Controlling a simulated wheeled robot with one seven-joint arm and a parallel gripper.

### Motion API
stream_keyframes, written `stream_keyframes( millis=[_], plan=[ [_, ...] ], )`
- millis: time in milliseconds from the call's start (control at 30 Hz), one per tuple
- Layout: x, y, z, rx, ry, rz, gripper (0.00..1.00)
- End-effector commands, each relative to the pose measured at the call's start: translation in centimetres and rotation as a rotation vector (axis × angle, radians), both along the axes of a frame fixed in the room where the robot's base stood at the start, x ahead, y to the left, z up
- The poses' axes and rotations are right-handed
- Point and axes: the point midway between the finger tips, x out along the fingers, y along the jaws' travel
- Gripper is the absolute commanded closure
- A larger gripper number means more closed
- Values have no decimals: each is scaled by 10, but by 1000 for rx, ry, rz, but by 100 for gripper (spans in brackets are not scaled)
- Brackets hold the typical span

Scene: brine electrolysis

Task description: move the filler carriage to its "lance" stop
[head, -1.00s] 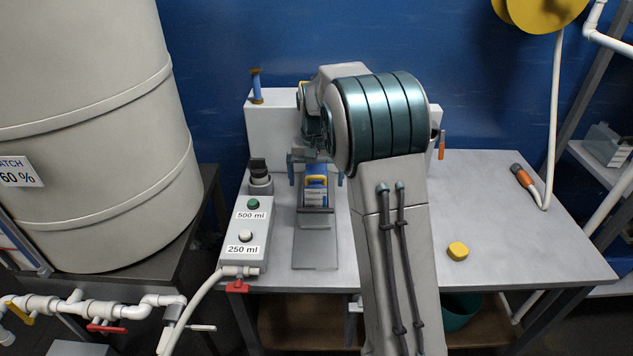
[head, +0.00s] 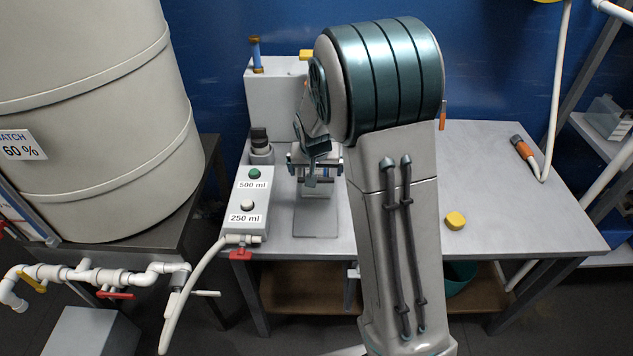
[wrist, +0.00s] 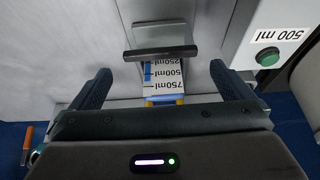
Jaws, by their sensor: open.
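I cannot clearly pick out the filler carriage or a "lance" mark. A volume scale (wrist: 164,77) marked 250, 500 and 750 ml shows in the wrist view, with a dark crossbar (wrist: 160,53) at its 250 ml end. A grey plate (wrist: 165,35) lies beyond the bar; it also shows in the head view (head: 317,222). My gripper (wrist: 160,69) is open, its two dark blue fingers either side of the scale, with nothing gripped. In the head view my gripper (head: 314,165) is over the area behind the plate and hides the scale.
The button box (head: 246,208) with 500 ml and 250 ml labels stands left of the plate. A white block (head: 270,95) is at the back, partly hidden by my arm. A yellow piece (head: 455,221) and an orange-tipped hose (head: 521,147) lie right; the bench between them is clear.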

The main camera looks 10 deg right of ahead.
Motion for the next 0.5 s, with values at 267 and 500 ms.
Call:
stream_keyframes(
  millis=[267, 500],
  plan=[
    [18, -5, -46, -1, 4, 0, 0],
    [30, -7, -73, 0, 1, 1, 0]
  ],
)
